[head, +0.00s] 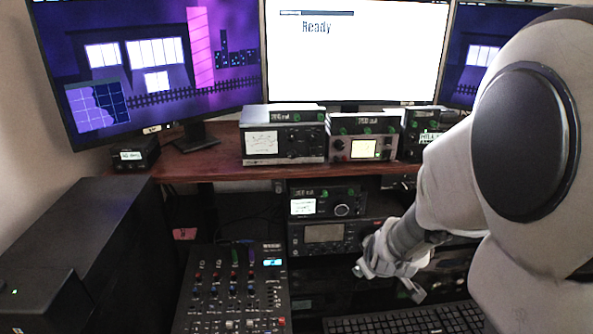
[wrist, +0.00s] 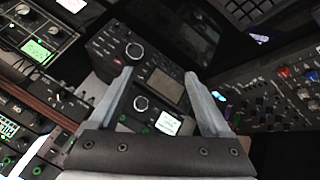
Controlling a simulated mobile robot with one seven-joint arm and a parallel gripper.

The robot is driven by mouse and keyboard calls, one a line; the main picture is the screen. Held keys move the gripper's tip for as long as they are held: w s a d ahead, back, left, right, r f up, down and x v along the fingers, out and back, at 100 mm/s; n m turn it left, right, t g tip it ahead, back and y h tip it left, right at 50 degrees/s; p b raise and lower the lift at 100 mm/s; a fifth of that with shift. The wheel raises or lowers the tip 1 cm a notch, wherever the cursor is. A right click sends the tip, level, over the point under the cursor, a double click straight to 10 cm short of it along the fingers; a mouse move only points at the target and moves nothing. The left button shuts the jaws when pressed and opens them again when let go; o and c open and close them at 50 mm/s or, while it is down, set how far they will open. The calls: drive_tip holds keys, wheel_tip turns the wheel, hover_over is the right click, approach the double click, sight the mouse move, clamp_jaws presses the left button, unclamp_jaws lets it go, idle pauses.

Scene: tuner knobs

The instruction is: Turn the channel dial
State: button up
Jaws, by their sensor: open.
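A black radio (head: 325,190) under the wooden shelf has a small lit white display and a round silver-rimmed dial (head: 342,210). In the wrist view this dial (wrist: 141,103) shows between my fingers, close to the left one. A second radio with a grey screen (head: 325,233) sits just below, and its large knob (wrist: 134,50) shows beyond the left fingertip. No readable label tells which is the channel dial. My gripper (head: 389,282) is open and empty, in front of the radios and low to their right. It also spans the wrist view (wrist: 158,73), with no clear contact.
A mixer (head: 232,290) stands at lower left and a keyboard (head: 405,320) lies at the bottom. The wooden shelf (head: 210,163) above carries several instruments, including a meter box (head: 284,140). Monitors stand behind. My arm hides the right side.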

drive_tip(key=w+d+f+n+t+h+b, duration=0.1)
drive_tip(key=w+d+f+n+h+b, duration=0.2)
drive_tip(key=d+f, duration=0.35)
drive_tip(key=n+t+y+b, duration=0.6)
drive_tip(key=n+t+b, duration=0.55)
drive_tip(key=n, duration=1.75)
approach(342, 211)
drive_tip(key=shift+t, duration=0.85)
drive_tip(key=x, duration=0.5)
drive_tip(key=f+x, duration=0.1)
drive_tip(key=x, duration=0.2)
drive_tip(key=shift+w+a, duration=0.15)
drive_tip(key=shift+w, duration=0.25)
drive_tip(key=shift+f, duration=0.1)
clamp_jaws()
